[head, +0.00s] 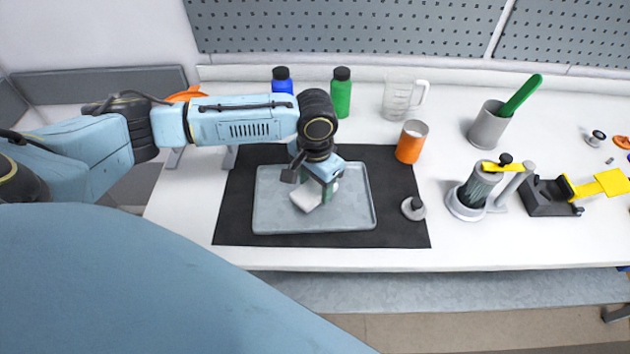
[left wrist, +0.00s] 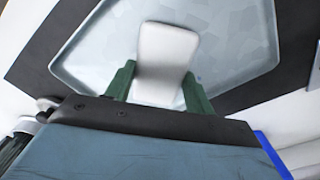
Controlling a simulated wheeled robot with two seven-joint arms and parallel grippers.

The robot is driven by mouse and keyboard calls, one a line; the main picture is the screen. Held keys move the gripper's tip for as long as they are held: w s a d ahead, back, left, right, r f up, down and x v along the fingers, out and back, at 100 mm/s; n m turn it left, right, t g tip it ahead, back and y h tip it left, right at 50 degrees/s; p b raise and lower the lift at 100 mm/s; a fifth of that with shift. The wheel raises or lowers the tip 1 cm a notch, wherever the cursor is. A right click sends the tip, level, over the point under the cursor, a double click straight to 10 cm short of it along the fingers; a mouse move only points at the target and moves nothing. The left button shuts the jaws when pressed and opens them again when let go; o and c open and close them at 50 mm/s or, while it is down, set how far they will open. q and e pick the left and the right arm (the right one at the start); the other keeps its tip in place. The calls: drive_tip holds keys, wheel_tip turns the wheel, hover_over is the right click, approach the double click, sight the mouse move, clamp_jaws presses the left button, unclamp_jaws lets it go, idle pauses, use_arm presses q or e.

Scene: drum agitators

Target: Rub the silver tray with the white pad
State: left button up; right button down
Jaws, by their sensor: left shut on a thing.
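The silver tray (head: 345,213) lies flat on a black mat (head: 400,190) on the white bench. It also shows in the left wrist view (left wrist: 235,50). My left gripper (head: 321,190) is over the middle of the tray, pointing down. It is shut on the white pad (head: 305,197), which sits between its green fingers in the left wrist view (left wrist: 165,55). The pad is low over the tray; I cannot tell for sure whether it touches the surface. My right gripper is in neither view.
Behind the mat stand a blue bottle (head: 282,80), a green bottle (head: 341,95) and a clear jug (head: 398,98). An orange cup (head: 411,142) stands at the mat's back right. A grey knob-topped weight (head: 413,208) sits at its right edge. A drum-like device (head: 478,190) stands farther right.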

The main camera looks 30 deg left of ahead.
use_arm(q)
drive_tip(key=shift+f, duration=0.7)
